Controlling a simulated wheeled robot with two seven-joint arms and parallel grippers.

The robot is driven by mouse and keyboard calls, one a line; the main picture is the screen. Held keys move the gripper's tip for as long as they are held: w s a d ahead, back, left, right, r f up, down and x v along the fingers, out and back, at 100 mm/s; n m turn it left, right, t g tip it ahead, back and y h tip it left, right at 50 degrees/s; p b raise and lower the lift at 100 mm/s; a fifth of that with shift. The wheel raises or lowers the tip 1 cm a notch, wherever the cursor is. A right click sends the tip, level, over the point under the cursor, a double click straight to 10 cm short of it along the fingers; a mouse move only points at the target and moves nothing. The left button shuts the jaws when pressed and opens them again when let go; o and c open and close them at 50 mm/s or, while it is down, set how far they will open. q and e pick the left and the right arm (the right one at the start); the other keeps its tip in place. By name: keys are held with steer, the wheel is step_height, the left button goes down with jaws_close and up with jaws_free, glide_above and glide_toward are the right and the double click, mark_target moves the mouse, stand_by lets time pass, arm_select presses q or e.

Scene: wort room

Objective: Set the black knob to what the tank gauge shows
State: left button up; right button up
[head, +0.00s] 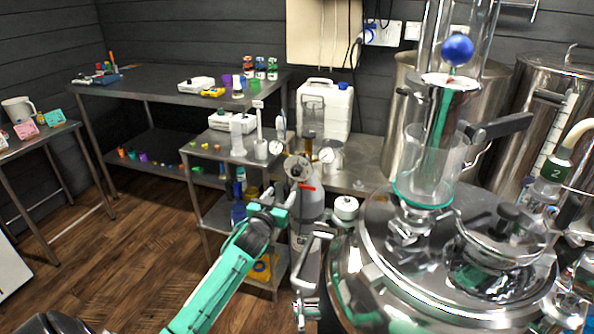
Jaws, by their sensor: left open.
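A grey gas tank (308,208) stands in the middle beside the metal shelf. A small round white gauge (327,155) sits at its upper right, and another (279,148) at its upper left. Their needles are too small to read. Between them is a round beige dial (300,161) with a dark part, possibly the black knob (295,172), at its centre. A red mark shows just below the dial. My left gripper (285,199) is open just below and left of the dial. Whether it touches anything there I cannot tell. My right gripper is not in view.
A large shiny vessel (385,285) with clamps and a glass column fills the right side. A white jerrycan (338,104) stands behind the tank. A steel table (150,82) and a shelf with glassware are at the left. Wooden floor (130,225) is open at the lower left.

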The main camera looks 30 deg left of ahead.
mark_target(295, 172)
arm_select(q)
steer(key=b+x, duration=0.1)
steer(key=x, duration=1)
steer(key=shift+w+r, duration=0.1)
steer(key=shift+w, duration=0.15)
steer(key=shift+w+a, duration=0.15)
steer(key=shift+w, duration=0.55)
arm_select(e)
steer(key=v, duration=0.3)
arm_select(q)
steer(key=shift+c, duration=0.8)
steer(key=c, duration=0.8)
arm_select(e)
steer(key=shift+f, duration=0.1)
